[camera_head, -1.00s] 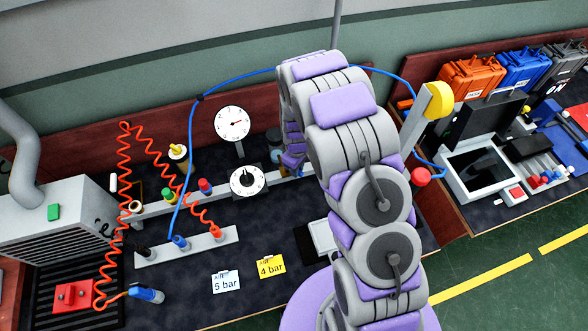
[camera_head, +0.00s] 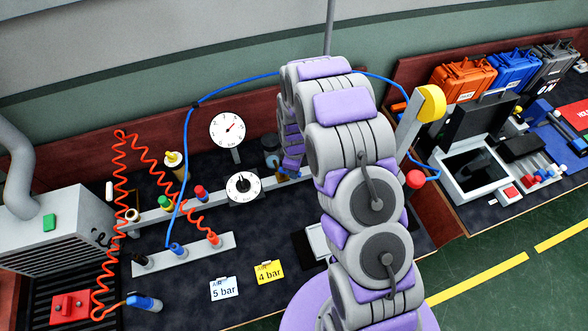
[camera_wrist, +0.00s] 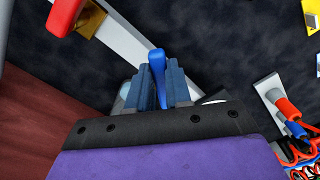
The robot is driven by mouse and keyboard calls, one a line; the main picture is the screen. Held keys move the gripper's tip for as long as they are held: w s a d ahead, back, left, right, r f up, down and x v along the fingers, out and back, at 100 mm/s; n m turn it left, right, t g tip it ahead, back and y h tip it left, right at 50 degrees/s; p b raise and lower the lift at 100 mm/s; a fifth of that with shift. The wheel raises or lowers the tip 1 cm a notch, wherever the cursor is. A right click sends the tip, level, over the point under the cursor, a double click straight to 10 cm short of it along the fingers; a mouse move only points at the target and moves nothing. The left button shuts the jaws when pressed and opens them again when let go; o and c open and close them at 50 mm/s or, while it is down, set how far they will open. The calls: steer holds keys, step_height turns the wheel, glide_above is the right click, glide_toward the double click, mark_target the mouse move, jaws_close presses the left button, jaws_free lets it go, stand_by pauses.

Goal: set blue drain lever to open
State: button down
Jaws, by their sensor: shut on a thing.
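The blue drain lever (camera_wrist: 157,62) shows in the wrist view as an upright blue handle between my fingers. My gripper (camera_wrist: 159,80) is shut on it, with one dark blue finger on each side. The lever's lower part and its pivot are hidden by the fingers and the gripper body. In the head view my arm covers the middle of the bench, and I cannot make out the lever there.
A red handle (camera_wrist: 65,15) on a brass fitting is at the wrist view's upper left. In the head view, a round gauge (camera_head: 227,131) and a black-and-white dial (camera_head: 243,187) stand left of my arm. A coiled orange hose (camera_head: 122,190) hangs farther left.

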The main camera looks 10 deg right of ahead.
steer(key=c, duration=1)
jaws_free()
steer(key=shift+c, duration=0.2)
step_height(320, 180, up, 17)
steer(key=p, duration=0.1)
steer(key=shift+r, duration=0.15)
steer(key=shift+w, duration=0.1)
